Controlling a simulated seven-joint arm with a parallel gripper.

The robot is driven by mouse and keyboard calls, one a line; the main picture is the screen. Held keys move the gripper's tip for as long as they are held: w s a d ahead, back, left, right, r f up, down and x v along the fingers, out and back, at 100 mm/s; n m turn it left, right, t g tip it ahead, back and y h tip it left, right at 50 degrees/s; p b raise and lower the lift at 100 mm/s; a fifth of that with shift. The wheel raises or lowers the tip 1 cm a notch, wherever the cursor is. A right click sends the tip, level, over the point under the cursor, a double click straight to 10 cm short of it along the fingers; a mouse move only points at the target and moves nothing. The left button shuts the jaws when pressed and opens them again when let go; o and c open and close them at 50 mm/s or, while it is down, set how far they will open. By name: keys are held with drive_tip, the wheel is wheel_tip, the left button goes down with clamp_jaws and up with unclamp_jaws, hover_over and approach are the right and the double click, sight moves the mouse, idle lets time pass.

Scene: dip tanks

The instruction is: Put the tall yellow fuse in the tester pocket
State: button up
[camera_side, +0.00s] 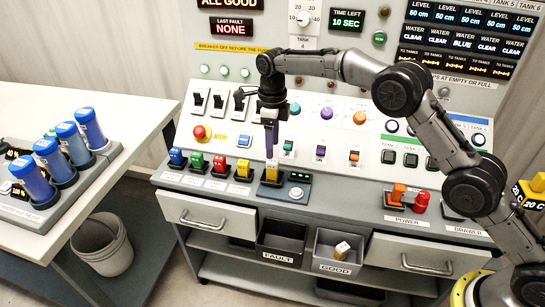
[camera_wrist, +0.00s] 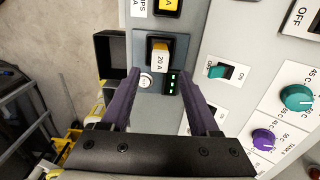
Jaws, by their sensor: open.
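A yellow fuse marked 20 A (camera_wrist: 158,52) stands upright in the pocket of the grey tester (camera_side: 293,193); it also shows in the side view (camera_side: 271,174). The tester (camera_wrist: 140,62) shows a round white button and small lit green lights in the wrist view. My gripper (camera_side: 270,152) points down just above this fuse. In the wrist view my gripper (camera_wrist: 160,72) is open and empty, with the fuse lined up between the fingertips, apart from both. Another yellow fuse (camera_side: 243,170) stands in the panel row left of the tester.
Blue (camera_side: 177,158), green (camera_side: 196,160) and red (camera_side: 219,164) fuses stand farther left. Below are a FAULT bin (camera_side: 280,256) and a GOOD bin (camera_side: 336,267); the GOOD bin holds a yellow-and-white fuse (camera_side: 342,250). Switches and knobs crowd the panel behind.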

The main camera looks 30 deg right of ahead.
drive_tip(key=shift+r, duration=1.5)
wheel_tip(320, 180, up, 10)
drive_tip(key=f+n+t, duration=0.1)
drive_tip(key=n, duration=0.4)
hover_over(273, 161)
drive_tip(key=s+d, duration=0.4)
drive_tip(key=s, duration=0.1)
drive_tip(key=s+d+r+n+t, duration=0.1)
drive_tip(key=s+d+r+n, duration=0.25)
drive_tip(key=s, duration=0.25)
drive_tip(key=s+d+r+n+t, duration=0.1)
drive_tip(key=s+d+r+n, duration=0.1)
drive_tip(key=s+r+n, duration=0.3)
drive_tip(key=s+d+f+n+t, duration=0.1)
drive_tip(key=s+n, duration=0.5)
drive_tip(key=s, duration=0.7)
drive_tip(key=s+d+f+n+t, duration=0.1)
drive_tip(key=s+d+f+n, duration=0.3)
drive_tip(key=s, duration=0.9)
drive_tip(key=n, duration=0.3)
drive_tip(key=shift+s+f+t, duration=0.25)
drive_tip(key=shift+t, duration=0.05)
